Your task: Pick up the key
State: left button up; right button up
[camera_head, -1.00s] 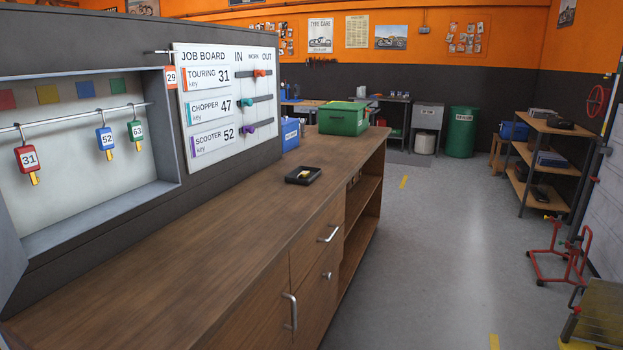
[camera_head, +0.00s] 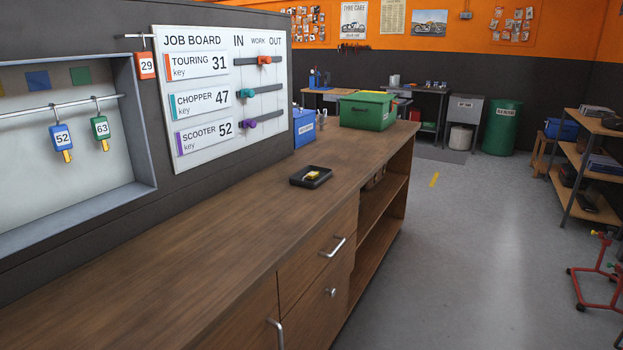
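A blue tag numbered 52 (camera_head: 61,138) with a yellow key end hangs from a rail in the open wall cabinet at the left. A green tag numbered 63 (camera_head: 101,128) hangs beside it. An orange-red tag numbered 29 (camera_head: 145,65) hangs on a hook outside the cabinet, by the job board (camera_head: 222,90). The board lists touring 31, chopper 47 and scooter 52. Neither gripper is in view.
The wooden counter (camera_head: 190,245) is mostly bare in front. A green box (camera_head: 367,111) and a blue box (camera_head: 304,127) stand toward its far end. Open grey floor (camera_head: 460,260) lies to the right, with a shelf rack (camera_head: 585,165) and a red stand (camera_head: 598,270) beyond.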

aim_at(313, 175)
jog(key=u, duration=0.45)
jog(key=i+l+u, duration=0.15)
jog(key=l+u, duration=0.2)
jog(key=i+l+u, duration=0.15)
jog(key=l+u, duration=0.2)
jog(key=i+l+u, duration=0.1)
jog(key=l+u, duration=0.25)
